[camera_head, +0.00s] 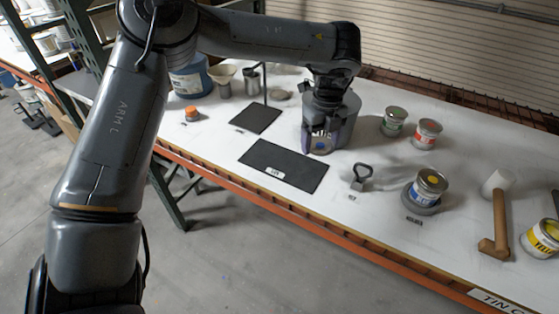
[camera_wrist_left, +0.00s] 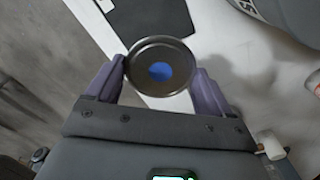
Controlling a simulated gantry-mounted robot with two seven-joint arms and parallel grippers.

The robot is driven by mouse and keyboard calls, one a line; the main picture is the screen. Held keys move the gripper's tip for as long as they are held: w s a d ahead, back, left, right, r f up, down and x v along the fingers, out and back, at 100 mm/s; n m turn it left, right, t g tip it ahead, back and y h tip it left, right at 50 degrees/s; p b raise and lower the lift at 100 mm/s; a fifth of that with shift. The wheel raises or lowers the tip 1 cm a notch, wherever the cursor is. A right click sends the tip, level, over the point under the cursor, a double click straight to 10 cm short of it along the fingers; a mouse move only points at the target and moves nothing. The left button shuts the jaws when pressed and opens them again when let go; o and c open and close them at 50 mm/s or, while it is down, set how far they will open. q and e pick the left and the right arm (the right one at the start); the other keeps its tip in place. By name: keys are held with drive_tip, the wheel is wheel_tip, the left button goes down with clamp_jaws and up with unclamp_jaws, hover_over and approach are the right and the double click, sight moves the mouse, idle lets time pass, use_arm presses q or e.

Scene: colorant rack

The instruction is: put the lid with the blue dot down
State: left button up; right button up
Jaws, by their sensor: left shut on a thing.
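My left gripper (camera_head: 321,147) is shut on the lid with the blue dot (camera_head: 320,146), over the white bench. In the left wrist view the round metal lid (camera_wrist_left: 160,68) sits between the two purple fingers of my left gripper (camera_wrist_left: 160,82), its blue dot facing the camera. A black rectangular mat (camera_head: 283,166) with a small white label lies just left of and nearer than the gripper. I cannot tell the lid's exact height above the bench. My right gripper is not in view.
A smaller dark plate (camera_head: 255,119) with an upright rod is behind the mat. Green (camera_head: 394,122) and red-labelled (camera_head: 427,134) cans and a mallet (camera_head: 497,220) are further right.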

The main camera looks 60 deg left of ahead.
use_arm(q)
drive_tip(key=b, duration=0.1)
hover_over(284, 162)
wheel_tip(284, 162, down, 6)
drive_tip(key=shift+d+f, duration=0.1)
drive_tip(key=shift+f+b, duration=0.8)
drive_tip(key=shift+f, duration=1.25)
drive_tip(key=shift+f, duration=0.1)
drive_tip(key=o, duration=0.9)
drive_tip(key=shift+c, duration=0.2)
